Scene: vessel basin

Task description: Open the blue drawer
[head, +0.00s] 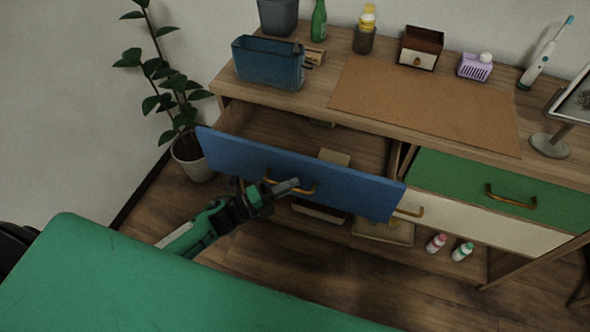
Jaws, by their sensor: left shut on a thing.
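The blue drawer (350,184) is pulled well out from the left side of the wooden cabinet, and its inside shows. A light block-like thing (334,157) is visible inside it. The drawer has a brass handle (311,191) on its front. My left gripper (290,186) is at this handle, shut on it, with the arm coming in from the lower left. The gripper partly covers the handle. My right gripper is not in view.
A green drawer (487,193) is closed at the right. The cabinet top holds a blue bin (268,64), bottles and a brown mat (425,105). A potted plant (190,160) stands left of the cabinet. A green surface (150,285) fills the lower left.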

